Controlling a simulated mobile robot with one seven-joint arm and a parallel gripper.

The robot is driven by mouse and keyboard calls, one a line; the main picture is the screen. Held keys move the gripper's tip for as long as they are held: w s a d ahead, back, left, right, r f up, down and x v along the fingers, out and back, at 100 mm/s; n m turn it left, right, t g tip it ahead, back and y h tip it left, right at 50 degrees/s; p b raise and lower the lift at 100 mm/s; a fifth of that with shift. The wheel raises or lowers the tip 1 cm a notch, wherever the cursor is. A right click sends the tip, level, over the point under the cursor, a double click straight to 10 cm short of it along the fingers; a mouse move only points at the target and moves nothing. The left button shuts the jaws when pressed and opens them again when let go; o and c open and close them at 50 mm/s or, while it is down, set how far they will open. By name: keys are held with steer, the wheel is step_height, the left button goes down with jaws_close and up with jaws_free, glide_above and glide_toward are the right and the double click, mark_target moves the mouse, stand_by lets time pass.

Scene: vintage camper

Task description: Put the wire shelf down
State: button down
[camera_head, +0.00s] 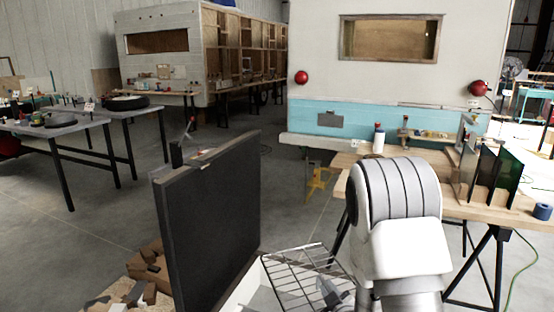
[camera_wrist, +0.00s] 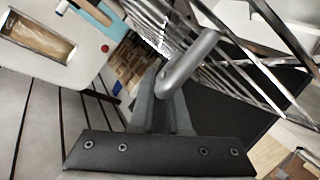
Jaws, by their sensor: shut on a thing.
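The wire shelf (camera_head: 297,270) is a metal rack of thin parallel bars. In the head view it is tilted, low in the middle, partly over a white box-like body (camera_head: 254,290). My gripper (camera_head: 331,291) is at the shelf's right part, below my white arm. In the wrist view the shelf's bars (camera_wrist: 252,62) run across the upper right. The exact contact is hard to see. I cannot tell whether the shelf touches the white body.
A tall dark panel (camera_head: 205,225) stands upright just left of the shelf. Brown blocks (camera_head: 150,268) lie at lower left. A wooden worktable (camera_head: 440,190) with dark upright panels is at right. Grey tables (camera_head: 60,127) are far left. Open floor lies between, before a camper (camera_head: 330,118).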

step_height(320, 180, up, 8)
steer(key=a+r+n+g+y+p, duration=0.1)
steer(key=n+g+y+p, duration=0.1)
steer(key=n+y+p, duration=0.4)
step_height(320, 180, up, 6)
steer(key=m+p, duration=0.1)
steer(key=p, duration=0.6)
glide_above(322, 303)
steer(key=f+m+h, duration=0.2)
steer(key=s+d+f+m+t+h, duration=0.1)
steer(key=m+h, duration=0.1)
steer(key=h, duration=0.1)
steer(key=s+d+f+m+t+h, duration=0.1)
steer(key=f+m+h, duration=0.1)
steer(key=shift+f+h, duration=0.35)
steer(key=shift+h, duration=0.05)
steer(key=shift+s+d+f, duration=0.1)
steer(key=shift+s+f, duration=0.1)
